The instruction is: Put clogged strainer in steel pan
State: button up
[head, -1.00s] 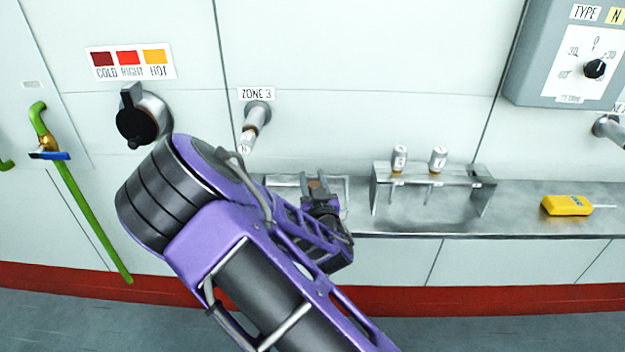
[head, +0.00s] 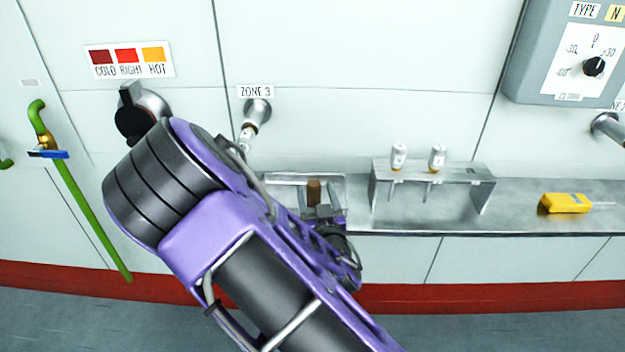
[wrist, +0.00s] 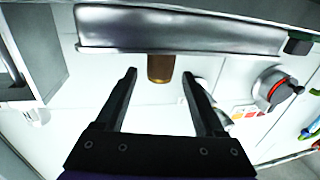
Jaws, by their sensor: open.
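The clogged strainer (head: 314,190) is a small brown cylinder. It stands upright in the steel pan (head: 276,179), a shallow shiny tray on the ledge below the ZONE 3 label. My gripper (head: 318,187) is open in front of the strainer, and my arm hides the pan's front left part. The wrist view is upside down. There the strainer (wrist: 160,69) shows past the rim of the pan (wrist: 180,28), between the lines of my open fingers (wrist: 159,75), with a gap on both sides. The strainer's lower end is hidden by the pan wall.
A steel rack (head: 470,175) holding two white-capped strainers stands right of the pan. A yellow handheld meter (head: 566,203) lies farther right on the ledge (head: 520,220). The ZONE 3 pipe (head: 256,112) juts from the wall above the pan. The ledge between rack and meter is clear.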

aim_at(315, 188)
jog(key=s, duration=0.1)
jog(key=s+p, duration=0.1)
jog(key=s, duration=0.1)
jog(key=s+p, duration=0.1)
jog(key=shift+s+d+r, duration=0.25)
jog(key=shift+s+d, duration=0.05)
jog(key=shift+d, duration=0.1)
jog(key=shift+s+d+f+p, duration=0.1)
jog(key=shift+s+f+p, duration=0.15)
jog(key=shift+s+p, duration=0.45)
